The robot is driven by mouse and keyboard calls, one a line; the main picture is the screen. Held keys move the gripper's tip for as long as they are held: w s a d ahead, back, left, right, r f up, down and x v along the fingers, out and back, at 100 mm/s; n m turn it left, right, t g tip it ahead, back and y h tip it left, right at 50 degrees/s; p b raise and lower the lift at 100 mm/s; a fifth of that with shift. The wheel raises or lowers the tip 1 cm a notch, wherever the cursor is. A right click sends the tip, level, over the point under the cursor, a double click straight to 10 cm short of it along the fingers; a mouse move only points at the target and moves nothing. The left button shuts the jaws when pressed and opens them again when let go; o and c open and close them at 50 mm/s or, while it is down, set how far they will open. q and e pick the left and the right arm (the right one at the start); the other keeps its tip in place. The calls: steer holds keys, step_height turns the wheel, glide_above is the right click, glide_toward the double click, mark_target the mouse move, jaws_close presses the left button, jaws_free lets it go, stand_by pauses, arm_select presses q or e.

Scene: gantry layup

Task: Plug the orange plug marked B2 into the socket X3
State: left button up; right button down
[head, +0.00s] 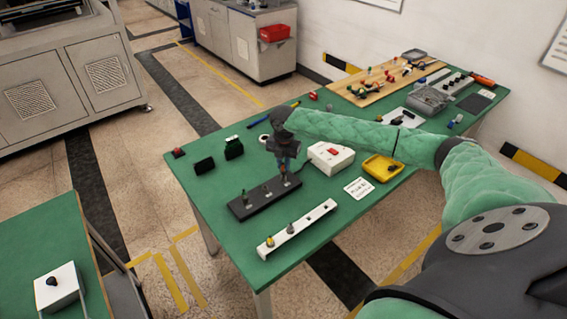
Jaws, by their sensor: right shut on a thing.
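My right gripper (285,164) points down over the right end of a black strip (240,209) on the green table. It is shut on a small plug (285,175), of which a bit of orange-red shows below the fingers; its marking is too small to read. Other small upright pieces stand on the black strip to its left. A white strip (306,226) lies in front, with a yellow-and-grey piece (270,241), a grey piece (290,228) and a dark spot at its right end. I cannot read which socket is X3. My left gripper is out of view.
A white box with a red switch (331,156) stands close right of the gripper. A yellow tray (383,168) and a printed card (358,188) lie further right. Black blocks (204,165) sit at the left. A wooden board (388,82) with small parts is at the back.

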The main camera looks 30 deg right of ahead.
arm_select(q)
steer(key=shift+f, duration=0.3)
arm_select(e)
steer(key=shift+f, duration=1.3)
steer(key=c, duration=1.3)
jaws_free()
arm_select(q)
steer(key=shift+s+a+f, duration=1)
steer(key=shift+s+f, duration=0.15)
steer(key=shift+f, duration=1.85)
arm_select(e)
steer(key=shift+r+b, duration=0.95)
steer(key=shift+r, duration=0.6)
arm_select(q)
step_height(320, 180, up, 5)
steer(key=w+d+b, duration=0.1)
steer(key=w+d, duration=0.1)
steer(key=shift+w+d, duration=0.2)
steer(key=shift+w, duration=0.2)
arm_select(e)
steer(key=shift+r, duration=2.35)
